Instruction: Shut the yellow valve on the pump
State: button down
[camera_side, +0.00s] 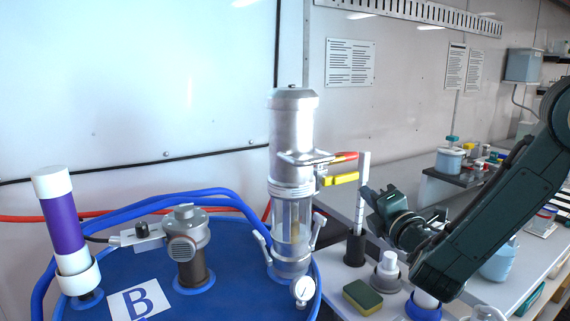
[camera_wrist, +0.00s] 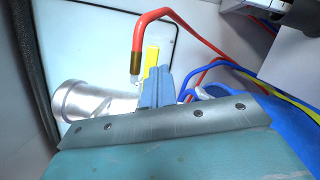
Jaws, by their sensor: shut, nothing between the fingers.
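The pump (camera_side: 292,125) is a silver cylinder with a clear lower section, upright on the blue drum lid. The yellow valve (camera_side: 340,179) is a lever sticking out to the right of the pump's middle, just below a red lever (camera_side: 345,157). My gripper (camera_side: 370,194) is to the right of the yellow valve and slightly lower, apart from it in the side view. In the wrist view, the shut, empty fingers (camera_wrist: 156,88) appear close to the yellow valve (camera_wrist: 151,58), partly covering it; contact cannot be told. The pump (camera_wrist: 95,100) lies to their left there.
A white upright strip (camera_side: 362,190) in a black holder (camera_side: 355,250) stands near my gripper. A green-yellow sponge (camera_side: 362,297) and bottles are on the bench below. A purple tube (camera_side: 63,225) and a grey fitting (camera_side: 186,245) stand on the drum lid (camera_side: 235,270).

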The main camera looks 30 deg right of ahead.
jog(key=shift+r, duration=2.8)
jog(key=s+d+f+m+g+h, duration=0.1)
jog(key=s+d+f+m+g, duration=0.2)
jog(key=s+d+m+g, duration=0.7)
jog(key=s+a+f+m+g+y, duration=0.1)
jog(key=s+a+m, duration=0.3)
jog(key=s, duration=0.6)
jog(key=s+a+f+m+g+y, duration=0.2)
jog(key=s+a+m+y, duration=0.1)
jog(key=s, duration=0.8)
jog(key=m+y, duration=0.1)
jog(key=m, duration=0.1)
jog(key=shift+a+f+m, duration=0.3)
jog(key=shift+a+m, duration=0.05)
jog(key=shift+m, duration=0.05)
jog(key=shift+w, duration=0.1)
